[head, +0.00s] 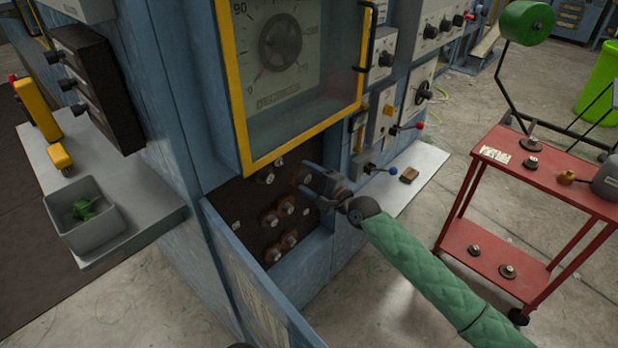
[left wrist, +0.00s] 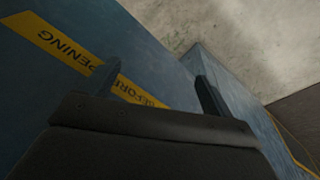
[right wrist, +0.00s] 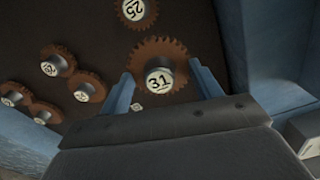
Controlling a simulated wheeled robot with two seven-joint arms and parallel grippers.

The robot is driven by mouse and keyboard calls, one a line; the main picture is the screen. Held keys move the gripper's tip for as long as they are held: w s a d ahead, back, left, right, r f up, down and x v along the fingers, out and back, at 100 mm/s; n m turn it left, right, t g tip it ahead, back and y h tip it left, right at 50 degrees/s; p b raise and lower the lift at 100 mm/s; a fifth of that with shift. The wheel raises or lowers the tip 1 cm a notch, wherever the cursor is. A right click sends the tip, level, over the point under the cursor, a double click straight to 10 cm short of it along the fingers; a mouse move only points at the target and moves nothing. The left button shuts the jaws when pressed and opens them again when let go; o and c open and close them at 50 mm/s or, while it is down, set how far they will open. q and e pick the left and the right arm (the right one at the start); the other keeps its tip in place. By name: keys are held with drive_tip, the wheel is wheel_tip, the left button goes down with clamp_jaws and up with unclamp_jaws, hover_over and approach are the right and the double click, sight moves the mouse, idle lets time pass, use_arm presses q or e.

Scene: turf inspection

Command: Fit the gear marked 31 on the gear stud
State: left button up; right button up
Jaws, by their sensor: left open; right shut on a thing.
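The gear marked 31 (right wrist: 159,54) is brown and toothed, with a pale hub. It also shows in the head view (head: 299,176), partly covered by my gripper. My right gripper (right wrist: 166,84) is shut on it, with one finger on each side of the hub. In the head view my right gripper (head: 308,177) is at the dark panel in the open cabinet. I cannot tell whether the gear touches the panel; the gear stud behind it is hidden. My left gripper (left wrist: 160,85) is open and empty near a blue surface with yellow lettered tape.
The dark panel (head: 245,205) bears several other brown gears, including one marked 25 (right wrist: 136,10) close by. The open blue door (head: 245,285) stands in front at the lower left. A white ledge (head: 425,165) lies right of the cabinet. A red cart (head: 560,190) stands further right.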

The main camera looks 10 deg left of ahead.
sight(300, 174)
drive_tip(key=shift+s+r, duration=0.1)
drive_tip(key=shift+w+a, duration=0.4)
drive_tip(key=shift+a, duration=0.2)
drive_tip(key=shift+b+x, duration=0.35)
drive_tip(key=shift+x, duration=1.7)
use_arm(q)
drive_tip(key=r, duration=0.1)
drive_tip(key=s+r, duration=0.1)
drive_tip(key=r, duration=0.1)
drive_tip(key=shift+s+a+r, duration=0.1)
drive_tip(key=shift+s+r, duration=0.2)
drive_tip(key=shift+s, duration=0.1)
drive_tip(key=shift+w+r, duration=0.15)
drive_tip(key=shift+w, duration=0.35)
use_arm(e)
drive_tip(key=shift+a, duration=0.1)
use_arm(q)
drive_tip(key=shift+s, duration=0.1)
use_arm(e)
drive_tip(key=shift+w, duration=0.1)
